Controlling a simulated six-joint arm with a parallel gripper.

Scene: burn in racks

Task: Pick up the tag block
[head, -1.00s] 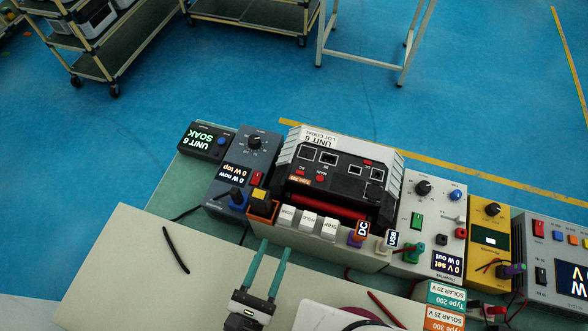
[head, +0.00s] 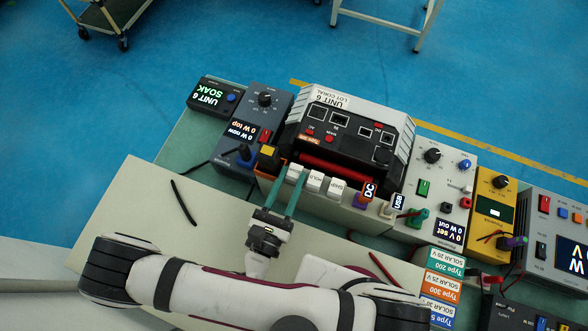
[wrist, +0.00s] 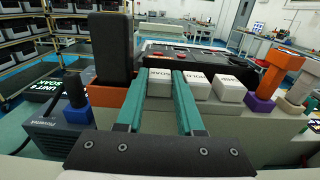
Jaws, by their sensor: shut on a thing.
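Three white tag blocks stand in a row on the front ledge of the coral-lot unit (head: 350,135). The leftmost is the SOAK tag block (head: 293,171), which also shows in the wrist view (wrist: 160,82). My gripper (head: 289,181) has its green fingers on either side of this block and is shut on it. The fingertips show close in the wrist view (wrist: 164,76). The block appears still at the level of its row. The HOLD block (head: 315,181) and the SHIP block (head: 337,189) stand to its right, apart from the fingers.
An orange holder with a black post (wrist: 115,50) stands close left of the fingers. Loose black (head: 184,202) and red (head: 382,268) leads lie on the pale bench top (head: 150,225).

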